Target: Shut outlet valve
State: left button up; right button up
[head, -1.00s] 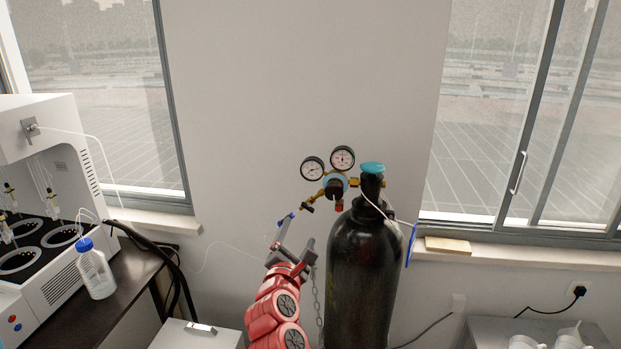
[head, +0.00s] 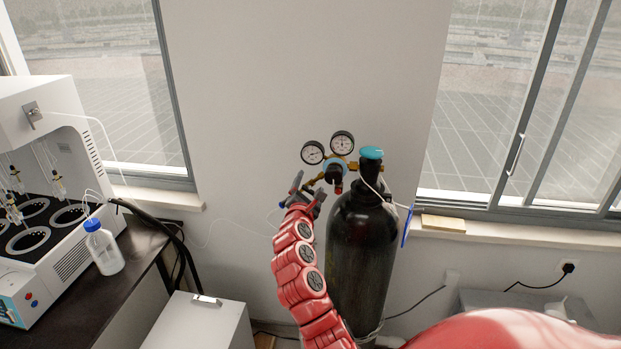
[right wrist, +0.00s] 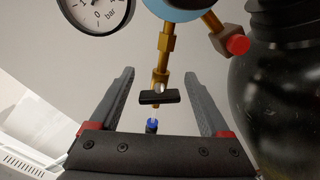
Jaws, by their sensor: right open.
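The outlet valve shows in the right wrist view as a black bar handle (right wrist: 158,97) on a vertical brass fitting (right wrist: 165,45), with a blue-tipped outlet (right wrist: 152,127) below it. My right gripper (right wrist: 160,75) is open, with one finger on each side of the fitting and handle; I see gaps on both sides. In the head view my right gripper (head: 308,189) is just left of and below the regulator (head: 335,170), and it largely hides the handle. The regulator sits on a black gas cylinder (head: 362,250) with a turquoise top knob (head: 371,152). My left gripper is not in view.
Two round gauges (head: 342,143) sit above the regulator. A red knob (right wrist: 237,45) is right of the valve in the wrist view. A white distiller (head: 45,120) and a bottle (head: 103,247) stand at left. A grey box (head: 195,325) is low in front.

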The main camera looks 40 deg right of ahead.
jog(key=shift+x, duration=1)
jog(key=shift+c, duration=0.3)
